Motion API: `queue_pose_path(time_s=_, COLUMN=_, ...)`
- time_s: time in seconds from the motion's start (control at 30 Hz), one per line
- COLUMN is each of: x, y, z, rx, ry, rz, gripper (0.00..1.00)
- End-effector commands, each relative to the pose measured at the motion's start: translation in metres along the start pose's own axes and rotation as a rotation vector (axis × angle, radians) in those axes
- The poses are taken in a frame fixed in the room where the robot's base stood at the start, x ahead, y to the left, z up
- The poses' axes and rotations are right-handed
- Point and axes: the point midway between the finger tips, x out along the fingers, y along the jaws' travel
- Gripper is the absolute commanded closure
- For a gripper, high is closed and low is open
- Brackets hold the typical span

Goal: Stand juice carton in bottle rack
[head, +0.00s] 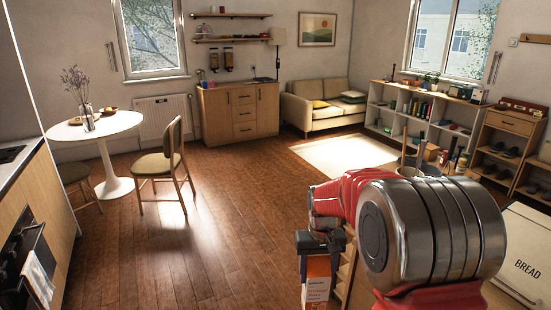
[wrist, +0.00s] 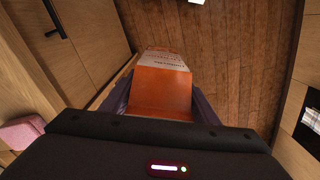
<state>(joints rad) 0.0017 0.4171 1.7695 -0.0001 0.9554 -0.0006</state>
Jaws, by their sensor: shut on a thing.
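The juice carton (head: 317,280) is orange and white and hangs below my gripper (head: 320,241) in the head view, its lower end cut off by the picture edge. In the wrist view the carton (wrist: 161,90) sits between the two dark fingers of my gripper (wrist: 160,108), which is shut on it. The wooden floor shows beyond the carton. I cannot make out the bottle rack for certain. A light wooden piece with shelves or slats (head: 346,268) shows just right of the carton, partly hidden by my arm.
A counter with an oven (head: 25,255) stands at the left, near a round white table (head: 97,126) and a chair (head: 163,165). A bread bin (head: 525,255) is at the right. A sofa (head: 320,105) and low shelves stand at the back. The middle floor is clear.

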Motion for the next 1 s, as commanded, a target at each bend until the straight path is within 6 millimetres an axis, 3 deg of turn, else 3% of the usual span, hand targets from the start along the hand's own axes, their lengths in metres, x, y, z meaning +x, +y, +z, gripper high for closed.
queue_pose_path(time_s=0.27, x=-0.025, y=0.0, z=-0.019, rx=0.044, ry=0.007, rz=0.0, gripper=1.0)
queue_pose_path(time_s=0.7, x=-0.109, y=0.0, z=-0.061, rx=0.2, ry=0.008, rz=-0.001, gripper=1.0)
queue_pose_path(time_s=1.0, x=-0.156, y=0.0, z=-0.074, rx=0.284, ry=0.005, rz=-0.001, gripper=1.0)
